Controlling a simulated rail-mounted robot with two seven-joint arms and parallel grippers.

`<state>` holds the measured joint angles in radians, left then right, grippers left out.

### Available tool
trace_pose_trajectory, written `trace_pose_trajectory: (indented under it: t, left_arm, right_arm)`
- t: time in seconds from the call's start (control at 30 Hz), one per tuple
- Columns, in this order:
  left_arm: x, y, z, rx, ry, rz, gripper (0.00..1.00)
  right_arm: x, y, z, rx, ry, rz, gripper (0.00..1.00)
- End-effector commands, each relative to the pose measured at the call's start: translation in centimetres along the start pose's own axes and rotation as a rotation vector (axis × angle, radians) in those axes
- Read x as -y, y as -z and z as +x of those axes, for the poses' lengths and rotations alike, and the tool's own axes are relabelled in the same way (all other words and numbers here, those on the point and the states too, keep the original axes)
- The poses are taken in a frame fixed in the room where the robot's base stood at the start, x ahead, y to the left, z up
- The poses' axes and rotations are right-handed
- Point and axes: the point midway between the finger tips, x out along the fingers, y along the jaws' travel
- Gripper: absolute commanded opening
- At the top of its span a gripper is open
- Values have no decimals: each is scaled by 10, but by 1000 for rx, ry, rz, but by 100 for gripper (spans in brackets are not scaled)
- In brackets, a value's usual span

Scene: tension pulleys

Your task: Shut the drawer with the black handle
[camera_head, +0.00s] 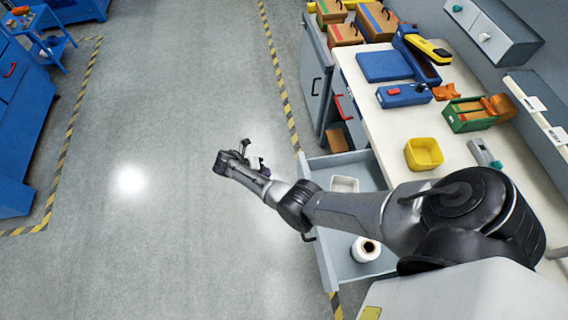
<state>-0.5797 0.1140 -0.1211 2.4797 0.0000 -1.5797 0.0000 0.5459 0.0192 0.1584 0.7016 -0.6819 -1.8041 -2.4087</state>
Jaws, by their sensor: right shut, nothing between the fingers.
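The grey drawer (325,265) under the workbench stands pulled out, with a white tray (344,184) and a white roll (365,249) inside. A small piece of its black handle (308,238) shows on the outer side of its front, beside my arm. My right arm crosses over the drawer and hides its middle. My right gripper (246,156) is past the drawer front, to the left of it over the open floor. It is shut, empty and apart from the drawer. My left gripper is not in view.
The workbench (465,150) holds a yellow bin (424,153), a green box (470,114) and blue cases. A red handle (340,107) shows on its front, farther back. A blue cabinet (30,130) stands at far left. The floor between is clear.

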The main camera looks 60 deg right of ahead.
Motion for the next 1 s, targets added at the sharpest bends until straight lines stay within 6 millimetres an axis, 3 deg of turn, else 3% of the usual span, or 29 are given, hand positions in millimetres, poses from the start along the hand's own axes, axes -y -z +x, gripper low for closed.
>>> trace_pose_trajectory:
  t: [0.17, 0.6, 0.7, 1.0]
  left_arm:
    - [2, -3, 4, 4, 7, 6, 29]
    - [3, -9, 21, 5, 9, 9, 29]
    - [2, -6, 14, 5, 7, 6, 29]
    - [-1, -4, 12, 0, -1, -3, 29]
  right_arm:
    - [0, 0, 22, -1, 3, 1, 0]
    - [-1, 0, 102, -1, 2, 1, 0]
    - [12, 0, 109, -1, 1, 2, 0]
    - [26, 0, 126, 0, 2, 1, 0]
